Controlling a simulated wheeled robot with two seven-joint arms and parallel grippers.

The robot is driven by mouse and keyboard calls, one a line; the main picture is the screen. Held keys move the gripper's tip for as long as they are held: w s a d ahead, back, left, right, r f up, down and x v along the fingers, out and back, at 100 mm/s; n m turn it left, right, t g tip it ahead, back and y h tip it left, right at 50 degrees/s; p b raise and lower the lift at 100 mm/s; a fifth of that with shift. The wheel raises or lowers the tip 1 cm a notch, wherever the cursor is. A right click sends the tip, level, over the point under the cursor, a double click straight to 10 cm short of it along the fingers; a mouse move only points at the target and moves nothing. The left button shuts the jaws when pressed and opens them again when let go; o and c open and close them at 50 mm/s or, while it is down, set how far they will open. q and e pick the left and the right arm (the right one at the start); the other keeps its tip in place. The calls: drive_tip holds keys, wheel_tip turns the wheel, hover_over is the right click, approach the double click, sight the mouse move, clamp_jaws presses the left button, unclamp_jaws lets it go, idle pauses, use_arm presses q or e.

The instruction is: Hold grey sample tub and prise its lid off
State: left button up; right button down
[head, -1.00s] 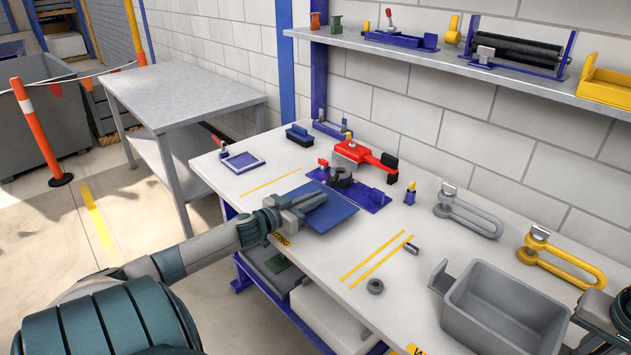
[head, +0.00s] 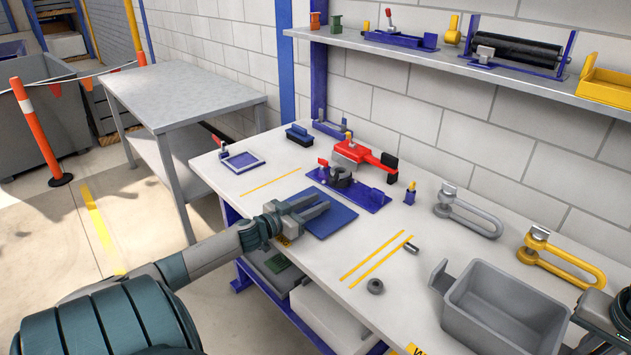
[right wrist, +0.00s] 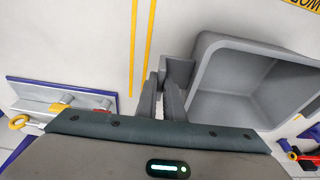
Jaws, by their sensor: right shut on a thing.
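A large grey tub (head: 505,309) stands open-topped at the front right of the bench. I see no lid on it. In the right wrist view the tub (right wrist: 235,85) lies right of my right gripper (right wrist: 168,92), which is shut on the grey tab (right wrist: 178,70) at the tub's side. In the head view only part of my right arm shows at the right edge; its fingers are hidden or out of frame. My left gripper (head: 308,209) is over the blue square plate (head: 332,221), with its two fingers apart and nothing visible between them.
Behind the blue plate are a blue fixture (head: 372,197) and a red clamp (head: 357,153). A grey shackle (head: 468,217) and a yellow shackle (head: 560,260) lie behind the tub. A small dark ring (head: 375,286) and a short cylinder (head: 411,247) lie left of it.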

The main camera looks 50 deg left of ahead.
use_arm(q)
drive_tip(key=shift+s, duration=0.1)
drive_tip(key=shift+s+r, duration=0.2)
drive_tip(key=shift+s, duration=1.75)
drive_tip(key=shift+s+r, duration=0.15)
drive_tip(key=shift+s, duration=1.8)
drive_tip(key=shift+s+r, duration=0.2)
drive_tip(key=shift+s, duration=1.75)
use_arm(e)
drive_tip(key=c, duration=1.8)
unclamp_jaws()
drive_tip(key=shift+r, duration=0.1)
drive_tip(key=v, duration=1.2)
use_arm(q)
drive_tip(key=shift+r, duration=0.1)
